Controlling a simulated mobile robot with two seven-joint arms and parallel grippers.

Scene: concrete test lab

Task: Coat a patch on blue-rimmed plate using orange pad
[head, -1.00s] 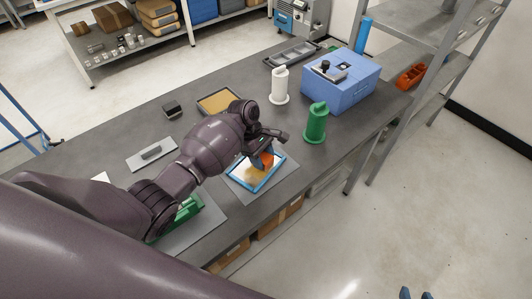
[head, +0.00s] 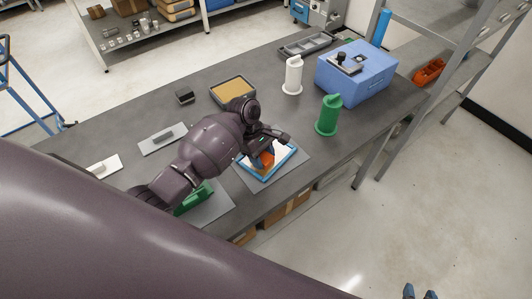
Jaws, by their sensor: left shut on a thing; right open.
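The blue-rimmed plate (head: 291,147) lies on a grey mat (head: 293,170) near the front edge of the bench. Its inside is white with a tan coated area, partly hidden by my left gripper and arm. My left gripper (head: 265,152) reaches down over the plate, shut on the orange pad (head: 267,161). The pad is low over the plate's middle; I cannot tell whether it touches. My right gripper (head: 420,293) shows only its blue fingertips at the bottom edge, apart and empty, away from the bench.
A tan-filled tray (head: 233,91) lies behind my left arm. A white canister (head: 293,75), a green canister (head: 328,115) and a blue box (head: 357,73) stand to the right. A green object (head: 195,199) is partly hidden by my arm. Grey shelving (head: 440,75) stands at the right.

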